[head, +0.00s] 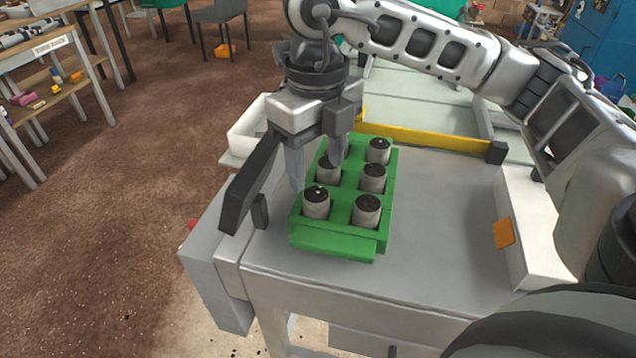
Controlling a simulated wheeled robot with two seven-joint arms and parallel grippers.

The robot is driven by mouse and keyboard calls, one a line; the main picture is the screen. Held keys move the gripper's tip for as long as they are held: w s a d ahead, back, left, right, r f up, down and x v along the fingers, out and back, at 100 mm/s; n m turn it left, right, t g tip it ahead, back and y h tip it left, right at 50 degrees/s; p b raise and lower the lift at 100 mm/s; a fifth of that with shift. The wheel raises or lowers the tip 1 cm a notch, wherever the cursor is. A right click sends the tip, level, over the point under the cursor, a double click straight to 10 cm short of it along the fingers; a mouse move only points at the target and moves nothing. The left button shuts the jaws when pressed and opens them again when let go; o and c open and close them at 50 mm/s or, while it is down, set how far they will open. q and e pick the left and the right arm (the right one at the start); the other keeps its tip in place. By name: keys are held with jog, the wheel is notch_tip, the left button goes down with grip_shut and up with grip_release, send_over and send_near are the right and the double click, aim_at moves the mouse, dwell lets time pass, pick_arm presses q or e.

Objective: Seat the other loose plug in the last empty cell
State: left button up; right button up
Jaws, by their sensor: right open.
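A green tray (333,243) with two columns of cells stands on the grey table. It holds grey paper plugs with dark tops. The near row has a left plug (316,204) and a right plug (366,213). The middle row has a right plug (373,180) and a left plug (328,172). A plug (378,152) stands in the far right cell. The far left cell is mostly hidden by my gripper, so I cannot tell its contents clearly. My right gripper (317,174) is open, pointing down over the tray's left column, its fingers near the middle-left plug. My left gripper is out of view.
A yellow bar (425,136) with a dark end block lies behind the tray. A white bin (250,128) is at the back left. A white block with an orange patch (503,233) stands at the right. The tabletop between tray and block is clear.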

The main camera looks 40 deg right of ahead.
aim_at(317, 194)
notch_tip(317, 194, up, 6)
jog(key=shift+r, duration=0.15)
dwell(0.6)
